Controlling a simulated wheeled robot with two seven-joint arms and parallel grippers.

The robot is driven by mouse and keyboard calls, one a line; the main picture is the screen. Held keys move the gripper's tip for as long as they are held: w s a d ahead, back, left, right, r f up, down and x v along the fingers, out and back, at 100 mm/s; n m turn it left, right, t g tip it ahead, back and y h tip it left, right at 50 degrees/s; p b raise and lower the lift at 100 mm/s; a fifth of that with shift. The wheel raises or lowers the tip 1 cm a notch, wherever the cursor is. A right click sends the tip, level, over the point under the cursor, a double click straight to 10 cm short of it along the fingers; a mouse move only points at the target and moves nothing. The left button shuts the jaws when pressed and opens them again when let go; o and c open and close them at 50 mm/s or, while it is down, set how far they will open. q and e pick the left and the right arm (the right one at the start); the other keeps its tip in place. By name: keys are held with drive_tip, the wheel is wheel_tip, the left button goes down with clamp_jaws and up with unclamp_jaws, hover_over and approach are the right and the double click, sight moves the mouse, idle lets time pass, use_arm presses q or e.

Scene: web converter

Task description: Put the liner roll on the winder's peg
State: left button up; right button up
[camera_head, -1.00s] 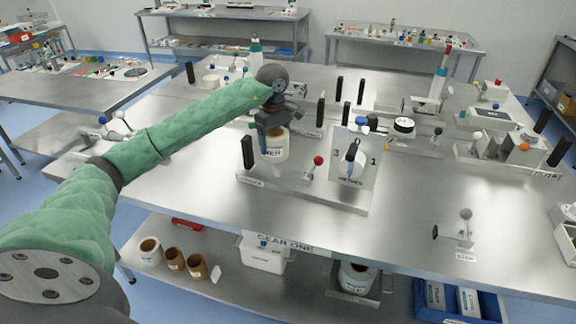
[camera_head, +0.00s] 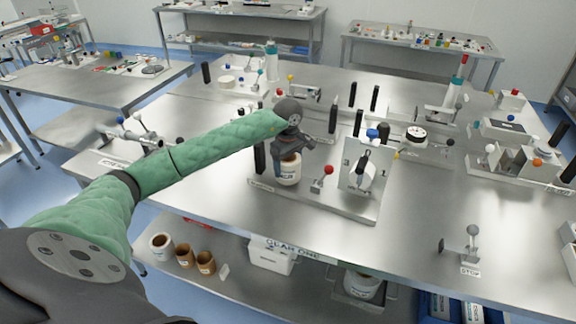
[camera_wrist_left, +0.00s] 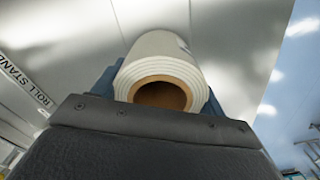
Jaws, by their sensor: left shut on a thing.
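The white liner roll (camera_head: 289,174) is upright low over the left part of a metal base plate. My left gripper (camera_head: 287,158) is shut on it from above. In the left wrist view the liner roll (camera_wrist_left: 160,58) shows its brown hollow core, with the jaws at its sides. A peg under the roll is hidden, so I cannot tell whether the roll is around it or resting on the plate. An upright panel (camera_head: 352,178) with a dark-and-white handle stands on the same base plate. My right gripper is not in view.
A red-knobbed lever (camera_head: 328,170) stands just right of the roll and a black post (camera_head: 260,157) just left. Other fixtures stand farther back. The table (camera_head: 220,185) is clear in front. Several rolls (camera_head: 205,262) are on the lower shelf.

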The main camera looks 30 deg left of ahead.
use_arm(q)
drive_tip(key=shift+w+f, duration=0.1)
drive_tip(key=shift+f, duration=0.65)
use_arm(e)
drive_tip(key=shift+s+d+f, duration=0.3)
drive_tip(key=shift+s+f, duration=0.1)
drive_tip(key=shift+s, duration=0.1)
use_arm(q)
drive_tip(key=shift+f, duration=0.1)
drive_tip(key=o, duration=1.1)
drive_tip(key=shift+o, duration=0.4)
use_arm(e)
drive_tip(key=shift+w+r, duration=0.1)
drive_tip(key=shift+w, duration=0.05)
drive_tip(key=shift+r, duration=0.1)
